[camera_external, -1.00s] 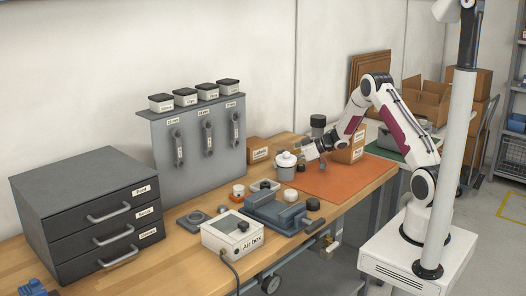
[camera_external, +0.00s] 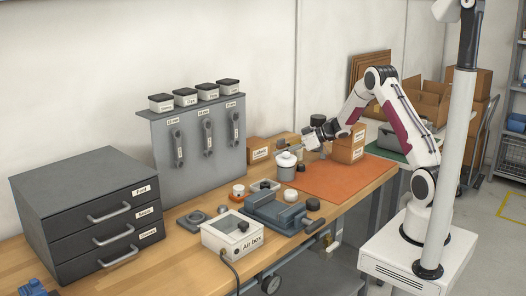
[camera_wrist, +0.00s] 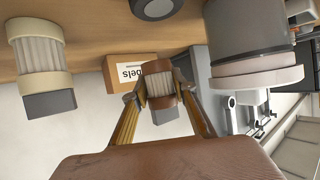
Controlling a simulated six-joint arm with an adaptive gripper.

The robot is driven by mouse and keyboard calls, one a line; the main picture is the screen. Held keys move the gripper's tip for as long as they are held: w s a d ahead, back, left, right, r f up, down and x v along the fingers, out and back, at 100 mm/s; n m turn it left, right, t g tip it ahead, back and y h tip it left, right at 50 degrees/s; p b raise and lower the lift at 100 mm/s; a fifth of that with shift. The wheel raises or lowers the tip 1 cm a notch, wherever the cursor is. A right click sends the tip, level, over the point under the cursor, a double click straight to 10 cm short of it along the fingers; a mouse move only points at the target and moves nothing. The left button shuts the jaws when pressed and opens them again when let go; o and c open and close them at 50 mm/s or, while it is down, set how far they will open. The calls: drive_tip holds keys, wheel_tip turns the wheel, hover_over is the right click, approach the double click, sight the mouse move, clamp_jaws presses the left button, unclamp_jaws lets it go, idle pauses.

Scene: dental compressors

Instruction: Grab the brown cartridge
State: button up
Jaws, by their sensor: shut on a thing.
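The brown cartridge shows in the wrist view (camera_wrist: 160,83): brown end caps, a white pleated middle and a grey block at one end. My gripper (camera_wrist: 160,101) is shut on it, with one finger on each side. In the external view my gripper (camera_external: 305,144) is above the bench, close to the white-lidded grey canister (camera_external: 286,168). The cartridge is too small to make out clearly there.
A cream-capped cartridge (camera_wrist: 40,58) is at the left of the wrist view. The large canister (camera_wrist: 252,40) is close on the right. The Labels box (camera_external: 258,149) and another carton (camera_external: 348,145) stand nearby. The orange mat (camera_external: 340,183) is largely clear.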

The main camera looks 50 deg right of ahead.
drive_tip(key=shift+r, duration=2.75)
